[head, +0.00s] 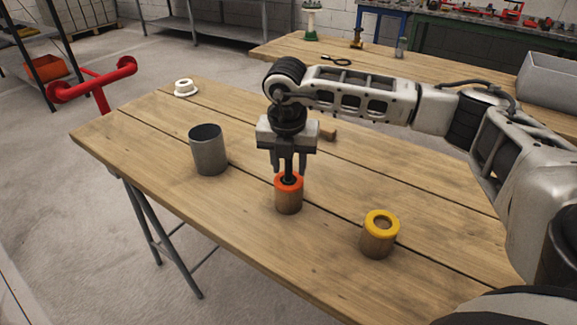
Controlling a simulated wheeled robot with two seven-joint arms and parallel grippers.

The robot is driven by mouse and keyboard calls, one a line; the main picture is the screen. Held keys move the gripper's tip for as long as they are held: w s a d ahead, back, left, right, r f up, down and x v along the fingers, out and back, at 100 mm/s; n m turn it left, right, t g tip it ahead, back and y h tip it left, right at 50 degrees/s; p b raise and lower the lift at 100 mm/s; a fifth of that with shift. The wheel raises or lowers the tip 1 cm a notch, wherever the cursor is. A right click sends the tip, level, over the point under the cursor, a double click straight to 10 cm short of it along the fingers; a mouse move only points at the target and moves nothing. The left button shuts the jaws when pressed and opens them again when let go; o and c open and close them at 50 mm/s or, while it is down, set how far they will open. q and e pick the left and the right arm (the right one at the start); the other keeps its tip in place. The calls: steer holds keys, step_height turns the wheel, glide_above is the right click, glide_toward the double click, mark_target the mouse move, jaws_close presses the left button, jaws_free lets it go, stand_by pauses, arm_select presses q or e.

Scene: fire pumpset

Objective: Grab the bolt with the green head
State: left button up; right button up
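I cannot make out a green-headed bolt on the near wooden table (340,255). A pale upright piece with a green base (311,36) stands on the far table; I cannot tell whether it is a bolt. My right gripper (289,170) points down over a wooden cylinder with an orange ring (288,198). A dark piece (288,179) between the fingers meets the ring's opening. I cannot tell whether the fingers grip it. My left gripper is not in view.
A grey metal cup (208,152) stands left of the gripper, and a yellow-ringed cylinder (379,236) to its right. A white flanged ring (186,88) lies at the back left. A small brown piece (329,134) is partly hidden behind the gripper. The front left tabletop is clear.

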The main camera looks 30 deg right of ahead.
jaws_close()
steer(key=shift+r, duration=0.1)
